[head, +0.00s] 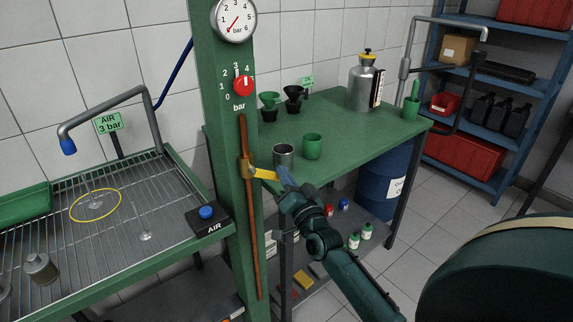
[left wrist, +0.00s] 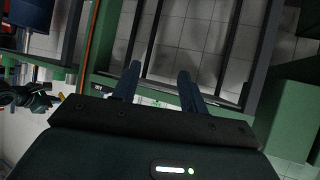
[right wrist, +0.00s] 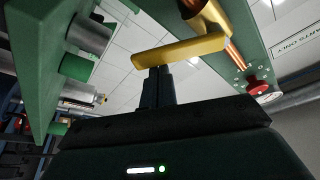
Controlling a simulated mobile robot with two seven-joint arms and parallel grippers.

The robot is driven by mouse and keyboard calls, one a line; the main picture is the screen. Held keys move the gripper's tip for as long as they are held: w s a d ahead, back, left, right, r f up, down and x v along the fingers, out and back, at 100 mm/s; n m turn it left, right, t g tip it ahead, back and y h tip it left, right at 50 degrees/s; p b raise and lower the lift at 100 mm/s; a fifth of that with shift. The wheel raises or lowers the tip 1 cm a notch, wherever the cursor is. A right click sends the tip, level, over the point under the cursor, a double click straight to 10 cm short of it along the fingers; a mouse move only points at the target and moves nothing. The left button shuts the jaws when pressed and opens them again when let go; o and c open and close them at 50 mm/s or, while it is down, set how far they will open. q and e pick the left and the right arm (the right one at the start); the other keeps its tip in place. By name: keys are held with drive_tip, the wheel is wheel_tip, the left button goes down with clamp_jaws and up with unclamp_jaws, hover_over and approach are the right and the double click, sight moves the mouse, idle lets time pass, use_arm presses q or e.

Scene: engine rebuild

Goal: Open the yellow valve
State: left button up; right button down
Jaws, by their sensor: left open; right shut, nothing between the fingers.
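The yellow valve (head: 264,174) has a lever on a brass body (head: 246,170) on a vertical copper pipe (head: 251,220), fixed to the green post. The lever sticks out to the right, across the pipe. My right gripper (head: 284,178) is shut and empty, its fingertips at the lever's free end. In the right wrist view the closed fingers (right wrist: 158,74) end right against the yellow lever (right wrist: 182,50); I cannot tell if they touch. My left gripper (left wrist: 158,82) is open and empty in the left wrist view, out of sight in the head view.
The green post (head: 225,130) carries a gauge (head: 235,20) and red knob (head: 243,86). A metal cup (head: 284,155) and green cup (head: 312,146) stand on the green bench (head: 350,135) behind the lever. A wire-rack table (head: 110,240) is at left.

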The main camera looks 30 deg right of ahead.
drive_tip(key=shift+s+a+f+m+g+h+p, duration=0.1)
drive_tip(key=shift+a+f+m+g+h+p, duration=0.15)
drive_tip(key=shift+a+f+m, duration=0.55)
drive_tip(key=shift+a+f+m+g+h+p, duration=0.15)
drive_tip(key=shift+a+f+m+h+p, duration=0.15)
drive_tip(key=shift+a+f+m, duration=0.5)
drive_tip(key=shift+d+f, duration=0.1)
drive_tip(key=shift+f, duration=0.1)
